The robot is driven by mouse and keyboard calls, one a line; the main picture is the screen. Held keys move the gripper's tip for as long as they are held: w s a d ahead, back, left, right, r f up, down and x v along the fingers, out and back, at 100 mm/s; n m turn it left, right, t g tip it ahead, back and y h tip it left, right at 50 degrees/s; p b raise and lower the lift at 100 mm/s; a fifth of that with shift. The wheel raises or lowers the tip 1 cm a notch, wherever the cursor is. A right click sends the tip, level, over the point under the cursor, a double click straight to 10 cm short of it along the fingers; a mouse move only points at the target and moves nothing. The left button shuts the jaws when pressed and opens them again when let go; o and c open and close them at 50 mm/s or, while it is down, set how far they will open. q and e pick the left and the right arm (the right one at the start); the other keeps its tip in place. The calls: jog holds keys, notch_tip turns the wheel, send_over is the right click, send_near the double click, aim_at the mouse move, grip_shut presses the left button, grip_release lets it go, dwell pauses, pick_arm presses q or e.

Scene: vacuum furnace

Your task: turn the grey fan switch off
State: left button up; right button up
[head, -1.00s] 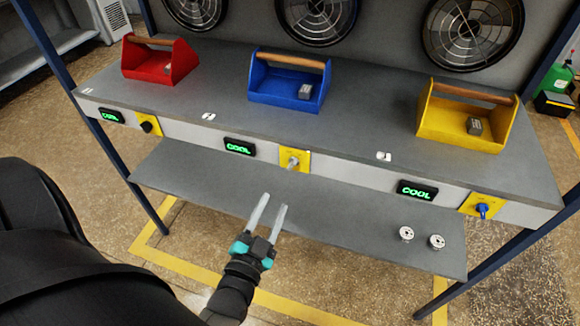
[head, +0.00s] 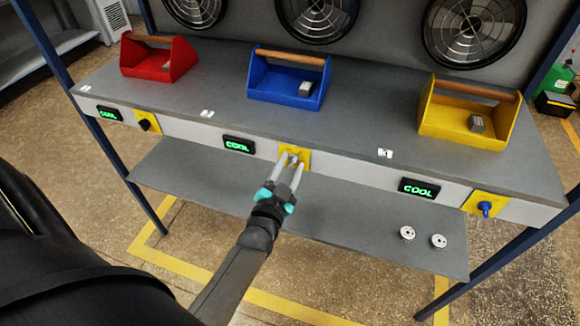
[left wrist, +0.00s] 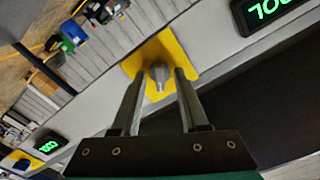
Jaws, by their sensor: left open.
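The grey fan switch sits on a yellow plate (head: 304,154) in the middle of the bench's front panel. In the left wrist view the grey switch (left wrist: 160,74) shows clearly between and just beyond my fingertips, on its yellow plate (left wrist: 184,52). My left gripper (head: 290,163) is open, its two fingers pointing at the switch. In the head view the fingers partly cover the switch, and I cannot tell whether they touch it. My right gripper is not in view.
A black switch (head: 145,125) and a blue switch (head: 486,208) sit on yellow plates to either side. A lower shelf (head: 215,190) juts out below. Red, blue and yellow toolboxes stand on top.

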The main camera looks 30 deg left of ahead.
pick_arm(q)
grip_shut()
dwell(0.3)
jog(key=shift+n, duration=0.4)
jog(key=shift+r+n+p, duration=0.1)
jog(key=shift+n+p, duration=0.4)
jog(key=shift+n, duration=0.4)
jog(key=n+p, duration=0.1)
jog(key=n, duration=0.2)
jog(key=shift+n, duration=0.3)
jog(key=n, duration=0.5)
jog(key=shift+a+n+p, duration=0.1)
jog(key=shift+n+p, duration=0.2)
jog(key=shift+n, duration=0.3)
